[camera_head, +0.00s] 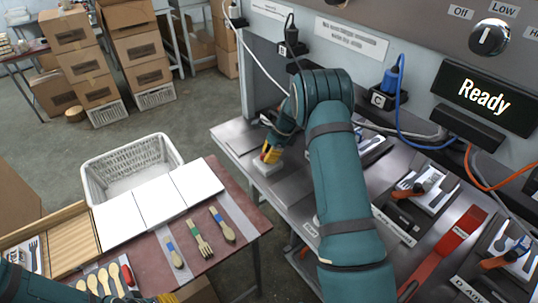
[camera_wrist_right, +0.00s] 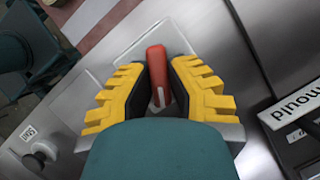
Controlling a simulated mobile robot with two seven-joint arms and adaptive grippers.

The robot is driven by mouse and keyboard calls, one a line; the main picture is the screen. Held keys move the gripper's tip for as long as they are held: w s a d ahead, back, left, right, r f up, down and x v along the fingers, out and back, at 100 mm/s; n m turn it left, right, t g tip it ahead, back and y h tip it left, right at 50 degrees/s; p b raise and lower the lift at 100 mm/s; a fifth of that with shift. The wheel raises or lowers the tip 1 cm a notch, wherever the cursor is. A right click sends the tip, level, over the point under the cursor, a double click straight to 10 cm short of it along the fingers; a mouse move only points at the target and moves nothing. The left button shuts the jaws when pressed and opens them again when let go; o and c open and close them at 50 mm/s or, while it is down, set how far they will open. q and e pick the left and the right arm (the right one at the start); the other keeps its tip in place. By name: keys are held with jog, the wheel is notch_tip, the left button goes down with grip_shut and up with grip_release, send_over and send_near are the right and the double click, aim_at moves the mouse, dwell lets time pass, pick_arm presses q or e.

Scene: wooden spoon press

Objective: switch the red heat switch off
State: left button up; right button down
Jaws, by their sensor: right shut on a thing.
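The red heat switch (camera_wrist_right: 157,72) is a red lever on a clear, squarish plate (camera_wrist_right: 150,38) on the steel bench. My right gripper (camera_wrist_right: 158,65) has its yellow, ridged fingers on either side of the lever and is shut on it. In the head view my right gripper (camera_head: 270,155) reaches down at the bench's left part, and a pale base (camera_head: 267,168) shows below it. My teal right arm hides much of the bench behind it. At the bottom edge, a small yellow part of my left gripper (camera_head: 166,298) shows; its jaw state cannot be seen.
Blue and orange cables hang near the bench's back. A red lever-like bar (camera_head: 450,243) lies right of my arm. A table (camera_head: 225,180) with wooden spoons and a white basket (camera_head: 130,165) stand left.

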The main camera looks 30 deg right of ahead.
jog(key=shift+f, duration=0.1)
jog(key=n+g, duration=0.1)
jog(key=n, duration=0.2)
jog(key=n+g, duration=0.1)
jog(key=n, duration=0.1)
jog(key=shift+f+n+y, duration=0.1)
jog(key=shift+n+y, duration=0.2)
jog(key=shift+n, duration=0.1)
jog(key=n+g, duration=0.1)
jog(key=n, duration=0.2)
jog(key=n+g, duration=0.1)
jog(key=n, duration=0.1)
jog(key=shift+w+n+h, duration=0.1)
jog(key=shift+n+h, duration=0.3)
jog(key=shift+g, duration=0.3)
jog(key=c, duration=0.9)
grip_release()
jog(key=shift+c, duration=0.2)
